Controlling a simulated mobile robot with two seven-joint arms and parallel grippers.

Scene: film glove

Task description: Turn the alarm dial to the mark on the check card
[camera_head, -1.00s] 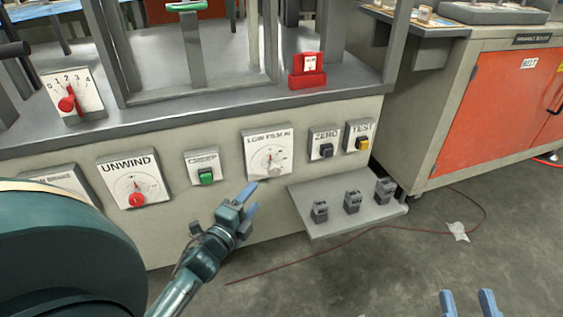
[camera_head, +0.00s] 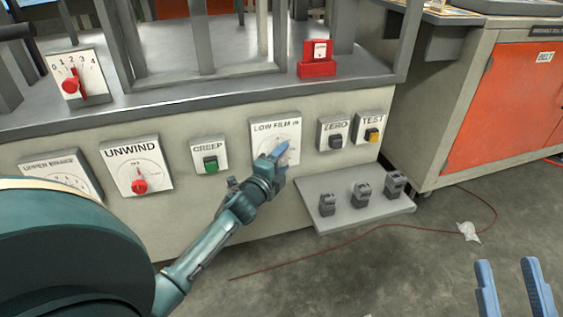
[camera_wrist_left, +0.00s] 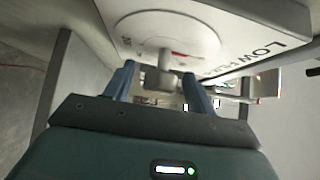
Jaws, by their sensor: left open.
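The alarm dial (camera_head: 275,128), a white plate lettered LOW FILM IN, is on the machine's front panel. My left gripper (camera_head: 279,154) is in front of it and hides its knob in the head view. In the left wrist view the grey knob (camera_wrist_left: 166,76) stands between the open blue fingers of my left gripper (camera_wrist_left: 160,85); I cannot tell whether they touch it. A red mark shows on the dial face. The check card (camera_head: 320,48) stands in a red holder on the ledge above; its mark is too small to read. My right gripper (camera_head: 514,285) is open and empty at lower right.
The unwind dial (camera_head: 137,166) and green creep button (camera_head: 210,162) are left of the alarm dial. The zero (camera_head: 335,140) and test (camera_head: 372,134) buttons are right. A shelf (camera_head: 335,218) with several grey blocks juts out below. A cable lies on the floor.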

